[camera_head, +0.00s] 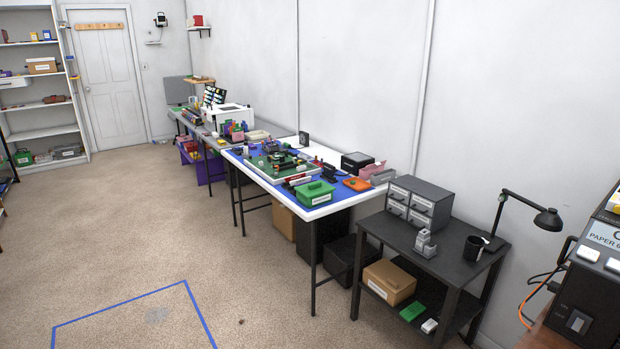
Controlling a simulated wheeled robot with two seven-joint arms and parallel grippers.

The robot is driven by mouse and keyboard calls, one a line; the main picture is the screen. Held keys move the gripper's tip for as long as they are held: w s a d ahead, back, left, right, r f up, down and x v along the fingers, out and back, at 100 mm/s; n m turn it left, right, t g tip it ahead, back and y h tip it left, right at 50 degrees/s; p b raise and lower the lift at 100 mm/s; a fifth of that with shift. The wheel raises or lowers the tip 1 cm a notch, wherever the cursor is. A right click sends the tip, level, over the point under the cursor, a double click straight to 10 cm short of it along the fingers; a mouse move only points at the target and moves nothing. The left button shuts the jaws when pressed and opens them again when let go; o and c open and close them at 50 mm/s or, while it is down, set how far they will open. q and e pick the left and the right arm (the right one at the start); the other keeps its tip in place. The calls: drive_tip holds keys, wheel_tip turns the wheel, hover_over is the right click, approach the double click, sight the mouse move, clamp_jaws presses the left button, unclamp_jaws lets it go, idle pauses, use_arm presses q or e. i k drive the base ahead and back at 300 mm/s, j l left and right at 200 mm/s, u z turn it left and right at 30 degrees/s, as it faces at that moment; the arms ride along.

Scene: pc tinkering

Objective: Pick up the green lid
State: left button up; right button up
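A flat green piece (413,311) lies on the low shelf of the dark side table, in front of the cardboard box; it may be the green lid. A green box (314,193) with a pale label sits at the near end of the blue-topped worktable, and its top looks closed. I cannot tell for certain which of these is the green lid. Neither of my grippers is in view.
The dark side table (455,262) holds a drawer unit (418,203), a black mug (473,248) and a lamp (546,220). A cardboard box (389,282) and a small white item (429,326) flank the flat green piece. Open carpet (130,240) lies left.

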sight(318, 187)
drive_tip(key=i+z, duration=0.3)
drive_tip(key=i, duration=1)
